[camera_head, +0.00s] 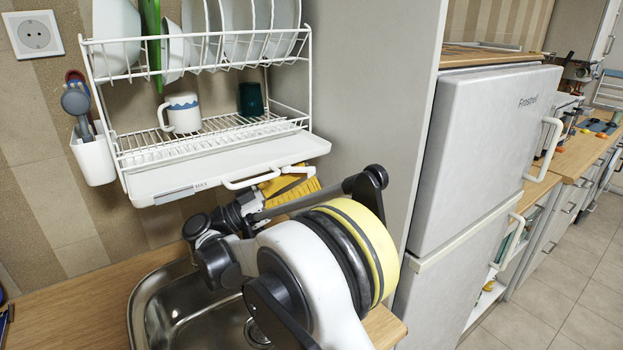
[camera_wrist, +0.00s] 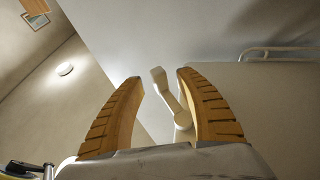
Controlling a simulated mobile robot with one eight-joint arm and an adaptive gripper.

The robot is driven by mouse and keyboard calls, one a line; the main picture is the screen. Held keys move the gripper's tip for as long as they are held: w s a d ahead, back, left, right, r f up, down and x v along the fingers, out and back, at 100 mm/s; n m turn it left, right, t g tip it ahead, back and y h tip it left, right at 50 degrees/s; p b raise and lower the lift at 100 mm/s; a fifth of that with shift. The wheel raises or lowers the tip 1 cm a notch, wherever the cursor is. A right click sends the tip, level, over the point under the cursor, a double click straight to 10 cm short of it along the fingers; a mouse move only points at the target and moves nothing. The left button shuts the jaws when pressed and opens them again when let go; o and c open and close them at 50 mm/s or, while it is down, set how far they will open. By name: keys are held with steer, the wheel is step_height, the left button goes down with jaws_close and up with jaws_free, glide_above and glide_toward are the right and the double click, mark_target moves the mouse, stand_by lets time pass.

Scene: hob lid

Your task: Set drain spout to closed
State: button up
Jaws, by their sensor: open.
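The drip tray (camera_head: 225,178) is a white shallow tray under the dish rack, with "MAX" marked on its front. In the wrist view a small white bent piece (camera_wrist: 171,97), which looks like the drain spout, shows between my fingers.
The white wire dish rack (camera_head: 205,140) holds plates, a white-and-blue mug (camera_head: 181,113) and a dark green cup (camera_head: 251,98). A steel sink (camera_head: 175,305) lies below, partly behind my arm. A tall grey side panel (camera_head: 370,90) and a fridge (camera_head: 490,150) stand to the right.

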mark_target(306, 168)
steer(key=shift+w+d+r, duration=0.15)
steer(key=shift+d+r, duration=0.05)
steer(key=shift+d, duration=0.15)
jaws_close()
steer(key=shift+w+n+t+y, duration=0.15)
steer(key=shift+n+t+y, duration=0.15)
steer(key=shift+t, duration=0.2)
steer(key=n+t+y, duration=0.1)
steer(key=t, duration=0.1)
steer(key=w+n+t+y, duration=0.1)
steer(key=n+t+y, duration=0.1)
steer(key=t, duration=0.1)
steer(key=shift+w, duration=0.2)
steer(key=shift+w+a+n+t+y, duration=0.15)
steer(key=shift+w+n+t+y, duration=0.15)
steer(key=shift+n+t+y, duration=0.5)
steer(key=shift+w+a+n+t+y, duration=0.25)
steer(key=shift+n+t+y, duration=0.3)
steer(key=shift+t+y, duration=0.5)
steer(key=shift+w+a+n+t+y, duration=0.1)
steer(key=shift+w+n+t+y, duration=0.25)
steer(key=shift+n+t+y, duration=0.45)
steer(key=shift+y, duration=0.35)
jaws_free()
